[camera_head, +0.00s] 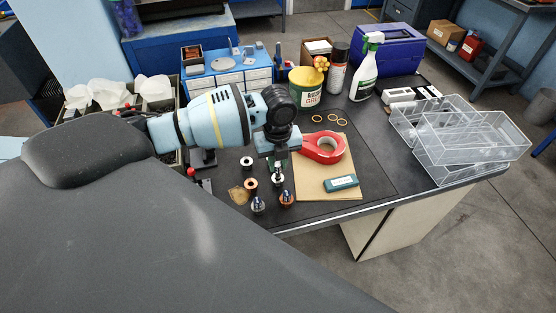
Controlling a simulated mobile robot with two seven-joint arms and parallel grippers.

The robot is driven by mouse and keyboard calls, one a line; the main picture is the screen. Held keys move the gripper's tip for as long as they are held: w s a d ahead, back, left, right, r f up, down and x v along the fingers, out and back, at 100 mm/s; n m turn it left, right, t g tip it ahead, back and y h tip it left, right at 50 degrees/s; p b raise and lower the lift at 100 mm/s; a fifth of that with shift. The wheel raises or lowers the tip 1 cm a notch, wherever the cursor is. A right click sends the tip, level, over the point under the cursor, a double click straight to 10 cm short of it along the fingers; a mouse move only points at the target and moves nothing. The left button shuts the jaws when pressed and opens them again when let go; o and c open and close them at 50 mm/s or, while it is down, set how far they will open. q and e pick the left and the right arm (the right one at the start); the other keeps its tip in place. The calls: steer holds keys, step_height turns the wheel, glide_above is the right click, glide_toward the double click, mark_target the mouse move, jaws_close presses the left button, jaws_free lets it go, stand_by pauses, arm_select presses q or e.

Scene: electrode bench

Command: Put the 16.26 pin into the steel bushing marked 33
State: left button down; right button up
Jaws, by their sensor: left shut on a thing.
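My left gripper (278,156) reaches in from the left over the dark bench mat. It points down and is shut on a thin pin, mostly hidden between its fingers. A small upright piece (277,177) stands directly below the fingertips; I cannot tell whether the pin touches it. Several small bushing-like pieces stand close by: a dark one with a pale top (246,162), a copper-coloured one (250,186), a steel-looking one (258,204) and an orange-brown one (286,198). Their markings are too small to read, so I cannot tell which is 33. My right gripper is not in view.
Clear trays (470,150) fill the right end.

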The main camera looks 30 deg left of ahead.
arm_select(q)
steer(key=shift+f, duration=0.6)
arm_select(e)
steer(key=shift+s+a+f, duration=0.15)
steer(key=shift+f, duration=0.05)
arm_select(q)
steer(key=shift+f+b, duration=0.4)
steer(key=shift+f, duration=0.65)
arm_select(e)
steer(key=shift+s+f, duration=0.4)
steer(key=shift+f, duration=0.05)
arm_select(q)
steer(key=c, duration=1.2)
jaws_free()
steer(key=shift+c, duration=0.2)
steer(key=shift+r+p, duration=0.3)
steer(key=shift+r, duration=3.65)
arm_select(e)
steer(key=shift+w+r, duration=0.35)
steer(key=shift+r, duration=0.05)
arm_select(q)
steer(key=shift+f, duration=0.1)
